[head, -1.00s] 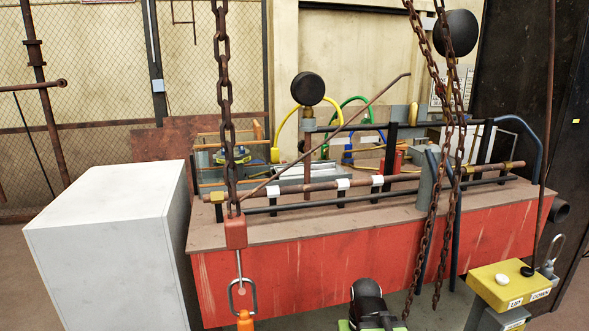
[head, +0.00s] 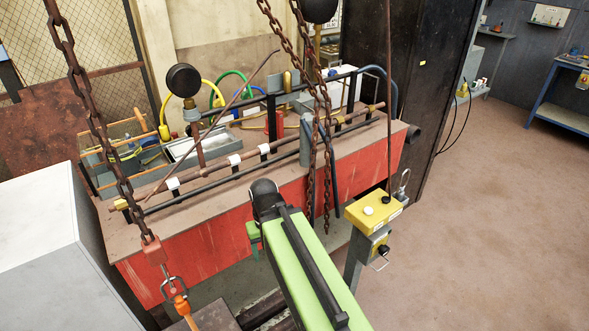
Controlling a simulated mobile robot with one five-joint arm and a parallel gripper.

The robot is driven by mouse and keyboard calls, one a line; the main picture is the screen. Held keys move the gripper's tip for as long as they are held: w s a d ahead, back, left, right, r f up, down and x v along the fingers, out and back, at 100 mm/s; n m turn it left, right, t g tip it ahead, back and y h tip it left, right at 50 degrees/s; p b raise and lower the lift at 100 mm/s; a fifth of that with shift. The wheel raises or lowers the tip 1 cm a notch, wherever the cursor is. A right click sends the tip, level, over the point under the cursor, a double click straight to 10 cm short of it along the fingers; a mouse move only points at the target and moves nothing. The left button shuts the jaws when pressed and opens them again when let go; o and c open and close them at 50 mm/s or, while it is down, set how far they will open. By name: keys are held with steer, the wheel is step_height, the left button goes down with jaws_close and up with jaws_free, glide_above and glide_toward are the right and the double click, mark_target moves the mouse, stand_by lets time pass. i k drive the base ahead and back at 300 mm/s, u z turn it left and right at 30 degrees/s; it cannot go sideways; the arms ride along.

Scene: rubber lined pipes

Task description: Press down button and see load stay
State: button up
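The yellow control box (head: 372,217) stands on a grey post right of centre. On its top are a white button (head: 369,211) and a black button (head: 386,199). In the earlier frame the label by the black one reads DOWN; the labels are too small to read now. My green and black arm (head: 300,262) reaches up from the bottom, left of the box and apart from it. The load itself cannot be made out.
The red bench (head: 215,235) with pipes on top runs behind my arm. A pale cabinet (head: 45,235) stands at left. The brown floor (head: 490,210) right of the control box is open.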

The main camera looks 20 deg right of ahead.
mark_target(385, 200)
steer(key=z, duration=1.25)
